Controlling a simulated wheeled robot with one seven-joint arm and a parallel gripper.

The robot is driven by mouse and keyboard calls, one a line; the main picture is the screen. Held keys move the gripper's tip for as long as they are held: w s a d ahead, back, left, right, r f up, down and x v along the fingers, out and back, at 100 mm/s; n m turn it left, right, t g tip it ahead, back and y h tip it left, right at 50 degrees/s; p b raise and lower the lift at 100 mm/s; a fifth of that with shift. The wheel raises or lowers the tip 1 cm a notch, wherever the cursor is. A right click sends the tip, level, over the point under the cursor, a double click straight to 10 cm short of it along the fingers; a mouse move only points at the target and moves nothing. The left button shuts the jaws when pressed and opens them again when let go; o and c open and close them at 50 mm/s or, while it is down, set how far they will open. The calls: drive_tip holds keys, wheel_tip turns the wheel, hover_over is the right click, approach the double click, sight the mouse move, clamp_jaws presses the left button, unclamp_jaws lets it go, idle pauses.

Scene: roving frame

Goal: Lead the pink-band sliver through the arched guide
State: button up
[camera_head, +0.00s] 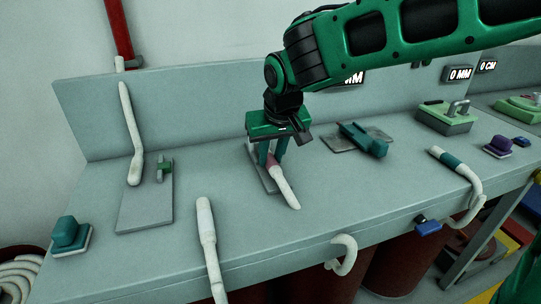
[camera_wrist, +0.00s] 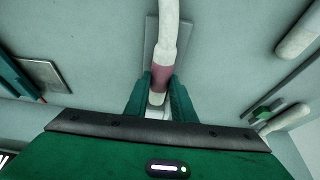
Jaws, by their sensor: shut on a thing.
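The pink-band sliver (camera_head: 284,187) is a white, rope-like length with a pink band near one end. My gripper (camera_head: 272,158) is shut on it at the band, low over the middle of the bench. In the wrist view, the sliver (camera_wrist: 168,40) runs up from between my green fingers (camera_wrist: 160,98), with the pink band between the fingertips and a short white end below it. A grey plate (camera_wrist: 151,45) lies under the sliver; it also shows in the head view (camera_head: 256,168). I cannot make out the arched guide; it may be hidden by my gripper.
Another white sliver (camera_head: 207,240) hangs over the front edge. A teal-band sliver (camera_head: 462,172) lies right.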

drive_tip(key=shift+f, duration=0.5)
drive_tip(key=shift+w, duration=0.1)
